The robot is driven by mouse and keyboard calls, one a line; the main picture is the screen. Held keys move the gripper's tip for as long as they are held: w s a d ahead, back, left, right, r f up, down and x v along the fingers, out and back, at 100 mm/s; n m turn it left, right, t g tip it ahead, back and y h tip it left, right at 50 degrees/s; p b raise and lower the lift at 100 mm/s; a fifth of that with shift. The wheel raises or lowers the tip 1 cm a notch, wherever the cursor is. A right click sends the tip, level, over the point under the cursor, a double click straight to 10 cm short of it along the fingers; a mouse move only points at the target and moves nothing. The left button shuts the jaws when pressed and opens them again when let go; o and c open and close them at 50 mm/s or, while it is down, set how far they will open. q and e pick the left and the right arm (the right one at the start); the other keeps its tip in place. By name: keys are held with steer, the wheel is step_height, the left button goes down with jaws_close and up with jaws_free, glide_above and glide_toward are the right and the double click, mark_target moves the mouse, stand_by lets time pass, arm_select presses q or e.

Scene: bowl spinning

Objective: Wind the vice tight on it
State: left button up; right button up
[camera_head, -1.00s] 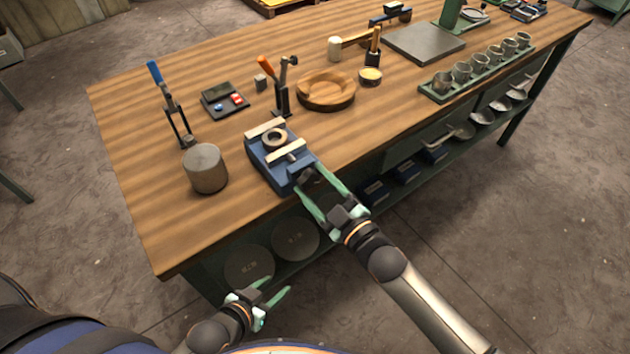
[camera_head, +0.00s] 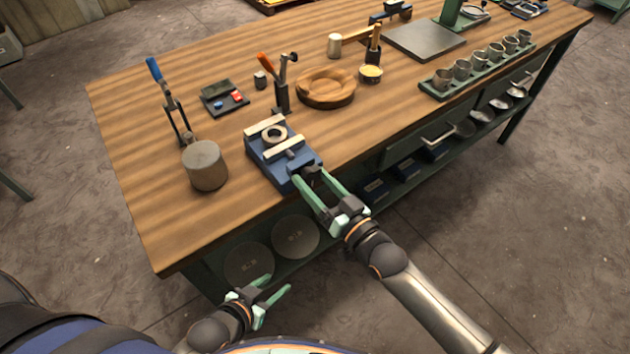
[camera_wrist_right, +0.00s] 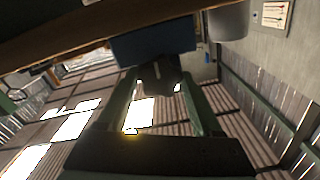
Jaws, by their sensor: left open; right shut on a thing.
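The blue vice (camera_head: 270,165) sits at the front edge of the wooden workbench, with two pale jaw strips. A grey metal ring (camera_head: 274,135) lies between the jaw strips; whether both strips touch it is too small to tell. My right gripper (camera_head: 315,180) is at the front end of the vice, shut on its dark handle, which its fingers partly hide. In the right wrist view the dark handle (camera_wrist_right: 160,75) sits between the green fingers, below the blue vice body (camera_wrist_right: 152,42). My left gripper (camera_head: 268,291) is open and empty, low in front of the bench.
A grey cylinder (camera_head: 205,166) stands left of the vice. A small black tray (camera_head: 224,97) lies further left. The bench's front left corner is clear.

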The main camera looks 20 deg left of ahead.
steer(key=m+b, duration=0.1)
steer(key=m, duration=0.2)
steer(key=shift+f+m, duration=0.1)
steer(key=shift+m, duration=0.3)
steer(key=shift+m+b, duration=0.45)
steer(key=shift+m, duration=1.35)
steer(key=o, duration=1.4)
steer(key=v, duration=1.2)
steer(key=shift+s+d+b, duration=0.2)
steer(key=shift+b, duration=0.15)
